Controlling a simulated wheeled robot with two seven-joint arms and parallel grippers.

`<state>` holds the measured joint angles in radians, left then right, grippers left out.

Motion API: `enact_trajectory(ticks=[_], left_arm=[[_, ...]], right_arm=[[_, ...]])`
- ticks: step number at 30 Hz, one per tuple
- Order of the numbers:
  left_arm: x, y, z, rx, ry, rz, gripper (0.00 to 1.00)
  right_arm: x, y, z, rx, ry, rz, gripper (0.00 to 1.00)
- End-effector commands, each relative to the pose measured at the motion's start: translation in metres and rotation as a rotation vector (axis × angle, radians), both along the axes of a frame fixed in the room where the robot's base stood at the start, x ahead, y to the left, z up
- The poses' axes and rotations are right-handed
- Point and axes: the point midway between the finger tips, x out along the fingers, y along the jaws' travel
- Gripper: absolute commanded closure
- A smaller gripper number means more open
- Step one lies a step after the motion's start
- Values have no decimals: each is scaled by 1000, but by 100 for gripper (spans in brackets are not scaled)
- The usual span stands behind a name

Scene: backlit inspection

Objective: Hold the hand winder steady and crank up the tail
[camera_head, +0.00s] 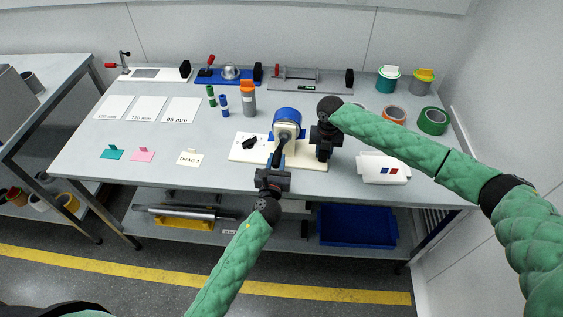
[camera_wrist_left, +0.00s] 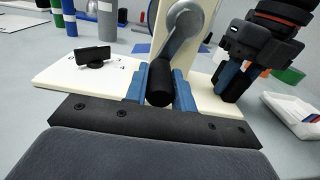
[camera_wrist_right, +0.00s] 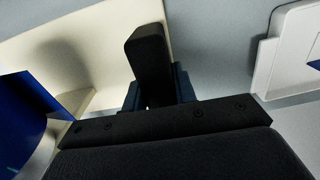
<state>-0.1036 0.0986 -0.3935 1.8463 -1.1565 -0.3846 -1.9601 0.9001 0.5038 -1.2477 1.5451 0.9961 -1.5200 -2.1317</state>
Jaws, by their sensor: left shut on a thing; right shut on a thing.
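The hand winder has a cream base board (camera_head: 300,162) and a blue-rimmed drum (camera_head: 287,114) on an upright. My left gripper (camera_head: 277,162) is shut on the black knob of the grey crank (camera_wrist_left: 160,82), in front of the drum. The crank arm (camera_wrist_left: 186,38) runs up from the knob. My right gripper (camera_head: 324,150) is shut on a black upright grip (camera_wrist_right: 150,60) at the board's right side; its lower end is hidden. A small black clip-like piece (camera_head: 250,143) sits on the board's left part. I cannot make out the tail.
Blue and green markers (camera_head: 224,105) and a grey bottle (camera_head: 249,103) stand behind left. Tape rolls (camera_head: 433,121) lie at the right. Cards (camera_head: 189,157) lie left; the table's front left is mostly clear.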

Motion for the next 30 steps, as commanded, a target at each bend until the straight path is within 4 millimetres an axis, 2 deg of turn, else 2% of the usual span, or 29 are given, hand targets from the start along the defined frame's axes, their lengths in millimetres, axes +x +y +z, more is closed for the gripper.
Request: enact_trajectory(ticks=[4,14,24,30], left_arm=[[1,11,6,1,-5,-1,91],[2,13,7,0,-4,-1,91],[3,32,28,0,-6,-2,91],[2,33,29,-1,-5,-2,91]], right_arm=[[-1,-2,-3,-4,2,-2,100],[-1,-1,-3,-3,2,-1,100],[-1,-1,-3,-4,3,-1,100],[-1,-1,-3,-3,3,-1,100]])
